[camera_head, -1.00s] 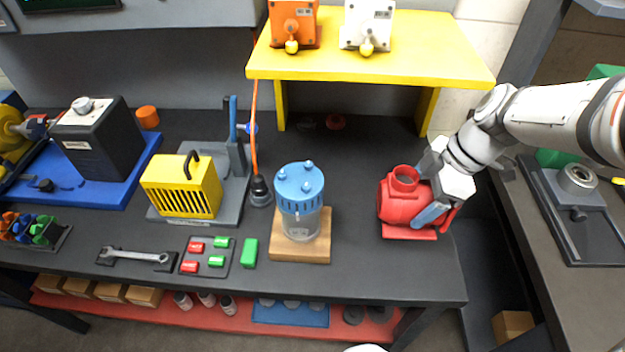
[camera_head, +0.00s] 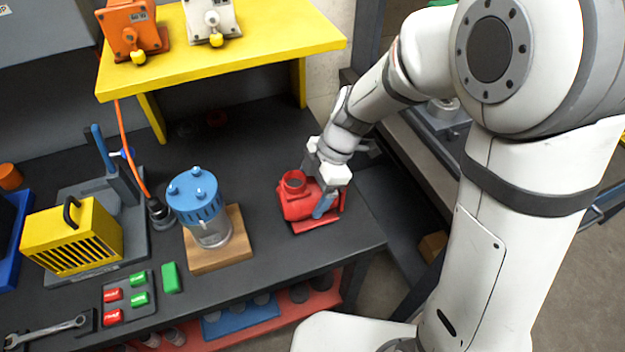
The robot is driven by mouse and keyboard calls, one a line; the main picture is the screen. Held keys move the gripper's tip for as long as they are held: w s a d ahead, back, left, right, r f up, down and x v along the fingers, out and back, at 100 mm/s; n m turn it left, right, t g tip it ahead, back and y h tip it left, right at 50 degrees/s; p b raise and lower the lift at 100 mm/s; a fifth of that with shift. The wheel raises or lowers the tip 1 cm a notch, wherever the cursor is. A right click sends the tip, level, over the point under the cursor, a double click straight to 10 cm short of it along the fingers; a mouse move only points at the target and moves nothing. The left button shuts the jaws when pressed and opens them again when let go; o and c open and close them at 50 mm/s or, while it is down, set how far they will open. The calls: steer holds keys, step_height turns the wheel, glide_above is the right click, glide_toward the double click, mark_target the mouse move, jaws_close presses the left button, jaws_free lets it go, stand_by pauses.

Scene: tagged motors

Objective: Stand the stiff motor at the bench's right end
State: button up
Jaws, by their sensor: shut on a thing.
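A red motor (camera_head: 295,205) with a round open top port and a flat red base sits upright at the right end of the dark bench (camera_head: 265,255). My gripper (camera_head: 320,188) reaches down from the right and is shut on it; one blue finger lies along its right side and the far finger is mostly hidden. The base looks to be on or very near the bench top. An orange motor (camera_head: 130,28) and a white motor (camera_head: 208,18), each with a yellow knob and a small tag, stand on the yellow shelf. The tags are too small to read.
A blue-topped pump (camera_head: 197,200) on a wooden block stands left of the red motor. A yellow slotted box (camera_head: 75,238), a button tray (camera_head: 128,298) and a wrench (camera_head: 48,328) lie farther left. A gap and a second bench are to the right.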

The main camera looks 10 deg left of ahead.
steer(key=shift+f, duration=0.7)
steer(key=shift+f, duration=0.1)
steer(key=o, duration=2)
steer(key=shift+o, duration=0.2)
steer(key=v, duration=1.2)
steer(key=shift+b, duration=0.3)
steer(key=s+d+m+t+h, duration=0.1)
steer(key=s+d+m, duration=0.2)
steer(key=d+m, duration=0.3)
steer(key=s+d+r+m+t+h, duration=0.1)
steer(key=s+d+m+t, duration=0.1)
steer(key=s+d+m, duration=0.2)
steer(key=s+d+r+m+t+h, duration=0.1)
steer(key=s+d+m+t, duration=0.1)
steer(key=d+m, duration=0.7)
steer(key=s+m, duration=0.1)
steer(key=m, duration=0.4)
steer(key=shift+s+d+h, duration=0.15)
steer(key=shift+d+h, duration=0.15)
steer(key=shift+h, duration=0.1)
